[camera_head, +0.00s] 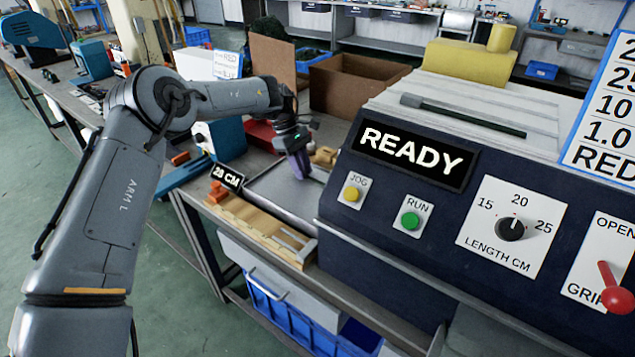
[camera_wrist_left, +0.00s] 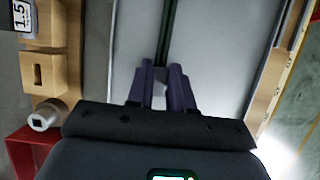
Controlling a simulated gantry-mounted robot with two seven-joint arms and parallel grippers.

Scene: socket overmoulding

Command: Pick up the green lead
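My left gripper (camera_head: 300,168) reaches down over the grey tray (camera_head: 268,187), left of the machine, with its purple fingers pointing down. In the left wrist view the two fingers (camera_wrist_left: 163,75) stand apart with a narrow gap. A dark green strip, seemingly the green lead (camera_wrist_left: 168,30), runs from the top edge down between the fingertips over the pale tray (camera_wrist_left: 215,50). I see no clear contact on it, and its near end is hidden or unclear. In the head view the gripper hides that spot. My right gripper is not in view.
The dark blue machine (camera_head: 400,245) with a READY screen (camera_head: 411,158) stands close on the right. A dark green bar (camera_head: 465,115) lies on its top. A wooden fixture (camera_head: 255,225) is at the front edge. A cardboard box (camera_head: 352,85) stands behind.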

